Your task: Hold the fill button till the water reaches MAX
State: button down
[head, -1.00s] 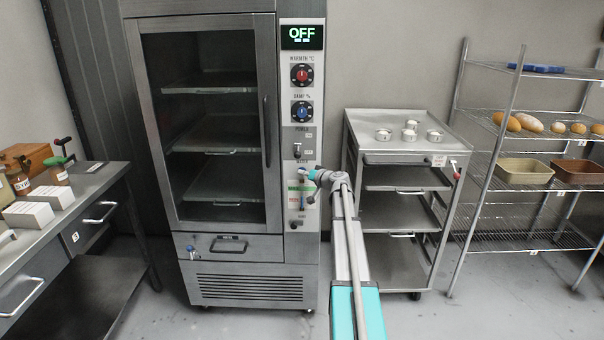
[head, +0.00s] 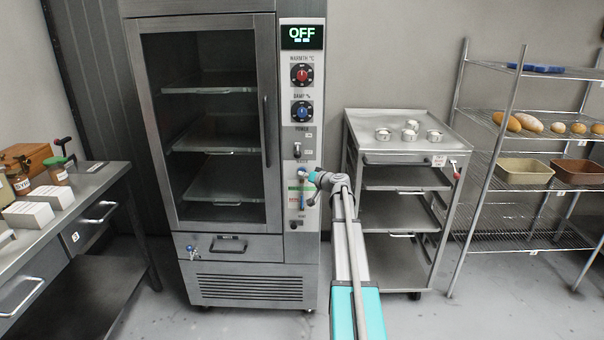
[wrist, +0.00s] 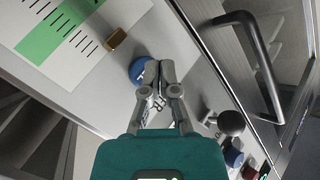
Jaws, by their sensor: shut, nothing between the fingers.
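The blue fill button (wrist: 138,71) is on the proofer's control panel, under the water label. In the head view the button (head: 302,169) is partly covered by my gripper (head: 309,175). In the wrist view my gripper (wrist: 160,70) is shut and empty. Its fingertips overlap the right side of the button; I cannot tell whether they press it. The water gauge plate (head: 293,198) lies just below the button, with a green band and tick marks. A small brass piece (wrist: 115,39) sits beside the ticks. The water level and a MAX mark are not readable.
The display (head: 302,37) reads OFF. A red knob (head: 302,75), a blue knob (head: 302,111) and a power switch (head: 298,146) sit above the button. A black-ball lever (wrist: 231,122) is close to my gripper. A steel trolley (head: 452,139) stands right of the proofer.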

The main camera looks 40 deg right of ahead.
jog(key=shift+s+a, duration=0.2)
jog(key=shift+s, duration=0.05)
dwell(0.3)
jog(key=s+a, duration=0.1)
jog(key=s, duration=0.1)
jog(key=s+a, duration=0.2)
dwell(0.6)
dwell(0.5)
jog(key=s+a+f+n+g+y, duration=0.1)
jog(key=a+f+g, duration=0.1)
jog(key=a, duration=0.6)
jog(key=s+a+f+n+g+y, duration=0.1)
jog(key=a+f+n+g+y, duration=0.15)
jog(key=a, duration=0.55)
jog(key=s+a+f+n+g+h, duration=0.1)
jog(key=s+a+f+g, duration=0.5)
jog(key=a, duration=0.5)
jog(key=s+a+f+n+g+h, duration=0.1)
jog(key=s+a+f+g, duration=0.15)
jog(key=s+a, duration=0.75)
jog(key=s+a+f+g+h, duration=0.35)
jog(key=s+a, duration=0.25)
jog(key=s, duration=0.4)
notch_tip(320, 180, up, 13)
jog(key=p, duration=1.2)
jog(key=shift+a+h+p, duration=0.15)
jog(key=shift+h+p, duration=0.15)
